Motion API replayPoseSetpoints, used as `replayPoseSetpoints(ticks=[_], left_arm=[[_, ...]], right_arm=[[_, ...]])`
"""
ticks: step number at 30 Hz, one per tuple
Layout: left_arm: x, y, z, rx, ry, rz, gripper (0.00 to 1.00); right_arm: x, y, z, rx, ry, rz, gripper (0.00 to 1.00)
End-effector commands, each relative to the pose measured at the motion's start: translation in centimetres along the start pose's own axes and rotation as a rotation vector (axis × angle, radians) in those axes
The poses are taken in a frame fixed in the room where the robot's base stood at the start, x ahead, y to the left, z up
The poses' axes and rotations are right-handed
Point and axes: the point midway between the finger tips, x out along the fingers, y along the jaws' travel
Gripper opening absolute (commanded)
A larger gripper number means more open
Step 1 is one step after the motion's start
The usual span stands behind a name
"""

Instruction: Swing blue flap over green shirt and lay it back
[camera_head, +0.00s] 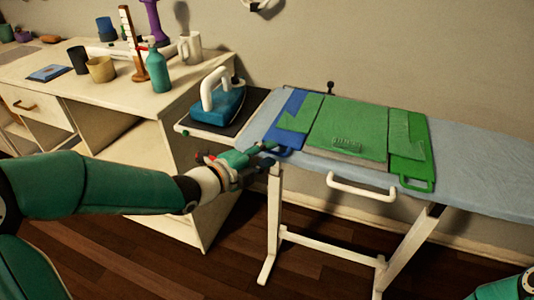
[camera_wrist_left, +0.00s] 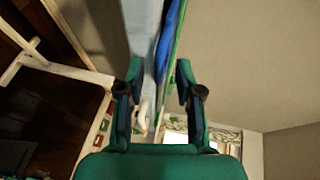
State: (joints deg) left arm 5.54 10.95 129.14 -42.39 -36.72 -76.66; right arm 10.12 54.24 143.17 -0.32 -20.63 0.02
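A green shirt (camera_head: 345,128) lies spread on a folding board on the ironing board, with a sleeve folded in on its left part. The blue flap (camera_head: 292,107) lies flat at the left, partly under the shirt; its blue handle loop (camera_head: 284,150) sticks out at the front. The green flap (camera_head: 410,167) with its handle is at the right. My left gripper (camera_head: 266,154) is open beside the blue handle. In the left wrist view, its fingers (camera_wrist_left: 160,70) are apart, with the blue flap (camera_wrist_left: 167,45) edge-on ahead between them. My right gripper is out of view.
The ironing board (camera_head: 480,180) has a white front rail (camera_head: 360,188) and white legs. An iron (camera_head: 218,102) stands on a dark pad left of the blue flap. A cluttered white desk (camera_head: 110,85) is further left. The board's right end is clear.

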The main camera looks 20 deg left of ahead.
Motion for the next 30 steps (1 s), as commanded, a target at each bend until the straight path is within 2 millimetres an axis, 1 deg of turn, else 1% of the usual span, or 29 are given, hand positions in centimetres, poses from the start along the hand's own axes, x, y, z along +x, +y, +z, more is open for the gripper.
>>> replayPoseSetpoints(ticks=[8, 9, 11, 12, 15, 30], left_arm=[[0.17, -0.03, 0.02, 0.0, 0.0, -0.001, 0.35], [0.16, -0.03, 0.02, 0.0, -0.001, -0.001, 0.32], [0.15, -0.02, 0.02, 0.0, -0.001, -0.001, 0.22], [0.14, -0.02, 0.03, 0.0, -0.001, -0.001, 0.15], [0.13, -0.02, 0.04, 0.0, -0.001, -0.001, 0.0], [0.27, -0.14, -0.13, 0.009, 0.002, 0.0, 0.0]], right_arm=[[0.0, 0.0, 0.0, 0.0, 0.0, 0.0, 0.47], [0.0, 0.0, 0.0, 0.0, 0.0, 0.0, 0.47], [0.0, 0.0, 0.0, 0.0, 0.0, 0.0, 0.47], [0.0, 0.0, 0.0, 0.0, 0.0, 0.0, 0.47], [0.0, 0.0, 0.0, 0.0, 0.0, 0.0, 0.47], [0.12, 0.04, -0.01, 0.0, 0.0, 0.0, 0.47]])
